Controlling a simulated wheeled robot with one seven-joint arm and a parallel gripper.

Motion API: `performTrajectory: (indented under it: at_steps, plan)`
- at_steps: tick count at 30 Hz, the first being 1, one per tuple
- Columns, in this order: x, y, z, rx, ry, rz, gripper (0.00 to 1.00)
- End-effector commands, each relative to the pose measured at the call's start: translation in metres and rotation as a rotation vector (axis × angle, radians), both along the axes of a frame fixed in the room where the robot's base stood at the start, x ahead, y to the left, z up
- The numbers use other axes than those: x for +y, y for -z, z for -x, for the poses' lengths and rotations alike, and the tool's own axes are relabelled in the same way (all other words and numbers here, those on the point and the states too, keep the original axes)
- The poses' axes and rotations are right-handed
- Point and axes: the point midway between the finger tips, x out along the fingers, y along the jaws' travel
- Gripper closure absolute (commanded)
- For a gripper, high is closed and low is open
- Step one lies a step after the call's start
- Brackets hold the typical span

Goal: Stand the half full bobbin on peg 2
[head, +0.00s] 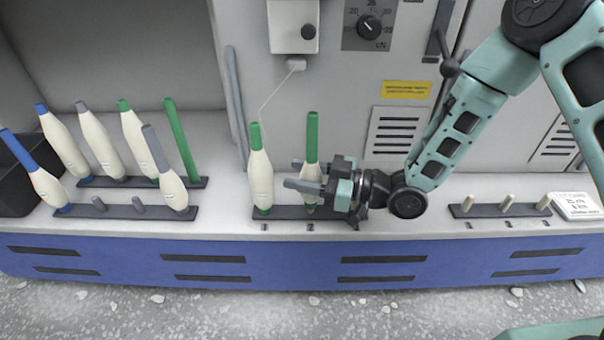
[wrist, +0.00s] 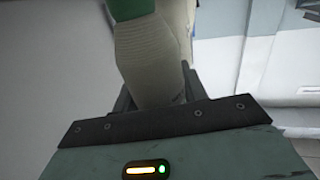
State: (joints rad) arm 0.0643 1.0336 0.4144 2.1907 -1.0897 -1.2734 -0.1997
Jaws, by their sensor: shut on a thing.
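The half full bobbin (head: 312,135) has a long bare green tube on top and cream yarn below. It stands upright between the fingers of my gripper (head: 300,175), which is shut on its yarn part. Its green foot is at the middle rack (head: 282,212), above the label 2. Peg 2 is hidden, so I cannot tell whether the foot is fully seated. In the wrist view the bobbin's yarn (wrist: 147,62) rises between the fingers, with the green tube at the top edge.
A fuller green-tipped bobbin (head: 260,180) stands on peg 1, close to the left of my fingers. A left rack (head: 120,212) and the row behind hold several bobbins. The right rack (head: 485,210) has three empty pegs. A thread guide (head: 296,64) hangs above.

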Motion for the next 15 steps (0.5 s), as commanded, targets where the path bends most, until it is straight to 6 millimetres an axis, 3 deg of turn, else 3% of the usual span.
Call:
performTrajectory:
  at_steps: [15]
  plan:
    - [0.0001,0.0102,-0.0001,0.000,0.000,0.000,0.81]
